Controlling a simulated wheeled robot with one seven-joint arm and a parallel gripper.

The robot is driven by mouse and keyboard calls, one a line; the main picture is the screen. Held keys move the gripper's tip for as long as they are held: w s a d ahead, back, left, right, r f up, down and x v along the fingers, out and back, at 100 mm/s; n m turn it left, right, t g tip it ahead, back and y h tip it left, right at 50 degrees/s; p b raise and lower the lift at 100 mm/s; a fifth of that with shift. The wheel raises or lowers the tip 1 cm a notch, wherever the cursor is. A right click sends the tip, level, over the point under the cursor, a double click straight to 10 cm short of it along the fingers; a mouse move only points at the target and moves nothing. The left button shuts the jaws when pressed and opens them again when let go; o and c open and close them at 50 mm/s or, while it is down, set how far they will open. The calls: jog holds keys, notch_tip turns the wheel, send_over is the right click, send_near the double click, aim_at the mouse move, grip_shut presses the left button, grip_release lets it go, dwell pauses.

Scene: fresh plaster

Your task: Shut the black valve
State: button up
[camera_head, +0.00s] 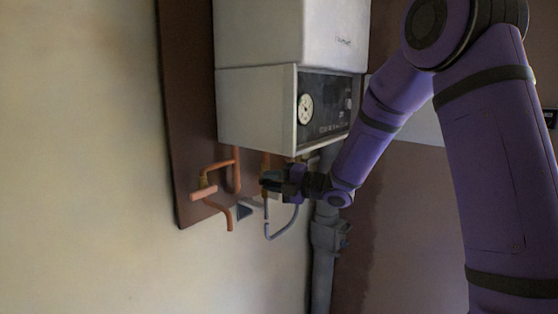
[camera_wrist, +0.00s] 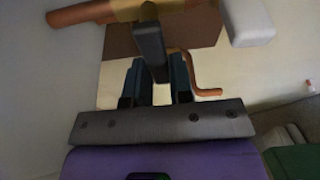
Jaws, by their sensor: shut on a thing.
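The black valve handle (camera_wrist: 150,45) shows in the wrist view as a dark, narrow lever below a brass and copper pipe (camera_wrist: 80,13). My gripper (camera_wrist: 157,76) has one dark finger on each side of the lever's near end and is shut on it. In the head view my gripper (camera_head: 270,181) is under the white boiler, among the pipes. The black valve cannot be told apart from my dark fingers there, and my gripper hides part of it.
The white boiler (camera_head: 256,105) with a gauge (camera_head: 305,109) hangs just above my gripper. Copper pipes (camera_head: 236,170) and a salmon-coloured handle (camera_head: 203,193) are to the left. A bent grey pipe (camera_head: 283,231) and a thick grey pipe (camera_head: 323,270) run below. The pale wall at left is clear.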

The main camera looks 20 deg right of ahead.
jog(key=o, duration=0.7)
jog(key=shift+f, duration=0.1)
jog(key=v, duration=1.2)
jog(key=shift+s+d, duration=0.1)
